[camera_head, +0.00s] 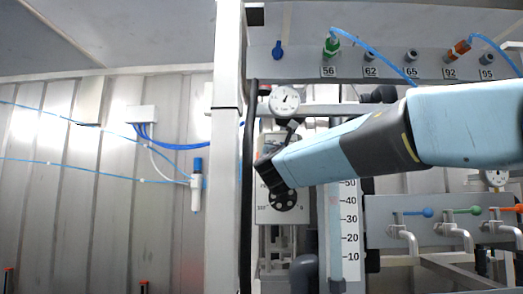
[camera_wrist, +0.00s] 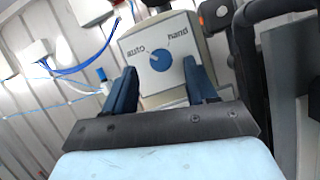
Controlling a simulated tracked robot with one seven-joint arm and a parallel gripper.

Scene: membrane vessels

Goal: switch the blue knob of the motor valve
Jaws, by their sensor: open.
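The motor valve is a grey box (camera_head: 295,213), partly covered by my gripper (camera_head: 268,176) in the head view. A dark round dial with holes shows low on its front. In the wrist view the motor valve (camera_wrist: 185,27) faces me, with "auto" and "hand" printed around the round blue knob (camera_wrist: 162,55). The knob has a pale pointer mark on its left part. My gripper (camera_wrist: 160,66) is open, with one blue finger on either side of the knob in the picture. Any gap between fingertips and box is hard to judge. The knob is hidden in the head view.
A pressure gauge (camera_head: 285,101) sits just above my gripper. A white post (camera_head: 226,150) and black cable stand close on the left. A scaled tube (camera_head: 336,235) stands right of the valve, then taps with coloured handles (camera_head: 428,212). A numbered panel hangs above.

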